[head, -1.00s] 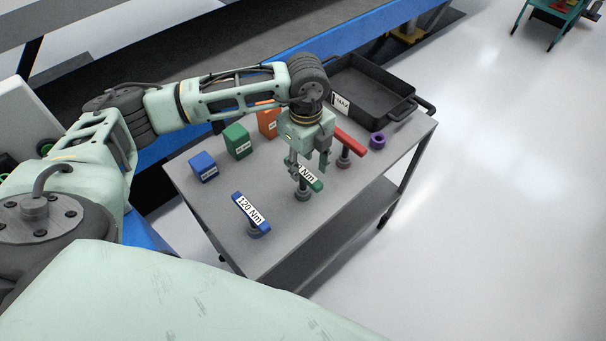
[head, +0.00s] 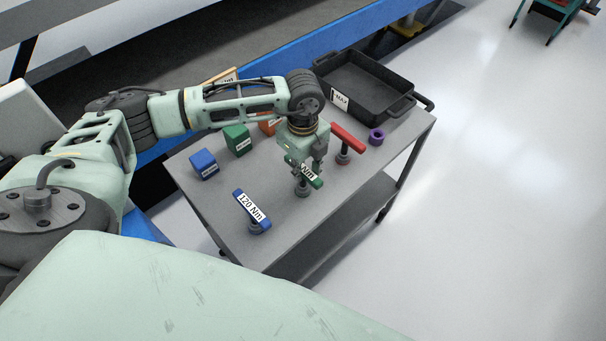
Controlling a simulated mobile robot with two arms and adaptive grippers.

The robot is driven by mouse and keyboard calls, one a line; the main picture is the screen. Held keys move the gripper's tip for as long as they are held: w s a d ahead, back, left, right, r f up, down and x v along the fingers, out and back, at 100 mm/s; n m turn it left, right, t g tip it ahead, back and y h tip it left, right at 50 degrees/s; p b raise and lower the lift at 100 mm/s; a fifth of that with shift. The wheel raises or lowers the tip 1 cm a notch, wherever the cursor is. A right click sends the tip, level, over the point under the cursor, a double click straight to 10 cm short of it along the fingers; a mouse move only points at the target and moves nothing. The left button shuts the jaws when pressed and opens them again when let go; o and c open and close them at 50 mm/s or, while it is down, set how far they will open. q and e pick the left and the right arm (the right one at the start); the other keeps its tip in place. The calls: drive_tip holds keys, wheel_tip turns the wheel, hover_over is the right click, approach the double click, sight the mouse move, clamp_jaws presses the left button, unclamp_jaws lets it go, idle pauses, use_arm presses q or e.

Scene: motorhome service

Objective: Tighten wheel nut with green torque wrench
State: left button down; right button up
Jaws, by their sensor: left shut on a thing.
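The green torque wrench (head: 319,183) stands on the grey cart, its handle on top with a white label partly covered, "Nm" readable. My left gripper (head: 306,168) is above it and shut on its handle, with a finger on each side. The wrench's socket foot (head: 302,190) is at the cart top; I cannot tell whether it touches. My right gripper is not in view. No wheel nut can be made out.
The cart top (head: 290,235) also holds a blue wrench (head: 250,207) labelled 120 Nm, a red wrench (head: 347,137), a purple ring (head: 376,136), blue (head: 203,164) and green (head: 236,140) blocks, an orange block (head: 269,124) and a black tray (head: 365,88). Clear floor lies right.

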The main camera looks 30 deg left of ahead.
use_arm(q)
drive_tip(key=shift+w+r, duration=0.1)
drive_tip(key=shift+r, duration=0.05)
idle(0.3)
drive_tip(key=shift+r+b, duration=0.4)
drive_tip(key=shift+r, duration=0.2)
wheel_tip(320, 180, up, 3)
drive_tip(key=shift+d+f+b, duration=0.15)
drive_tip(key=shift+b, duration=0.5)
drive_tip(key=s+d+r+b, duration=0.1)
drive_tip(key=s+d+r, duration=0.1)
drive_tip(key=d, duration=0.3)
drive_tip(key=s+d+r+b, duration=0.1)
drive_tip(key=s+d+r, duration=0.1)
drive_tip(key=d+r, duration=0.3)
drive_tip(key=shift+s+d+b, duration=0.25)
drive_tip(key=shift+s+b, duration=0.05)
drive_tip(key=shift+b, duration=0.05)
drive_tip(key=c, duration=2.3)
unclamp_jaws()
clamp_jaws()
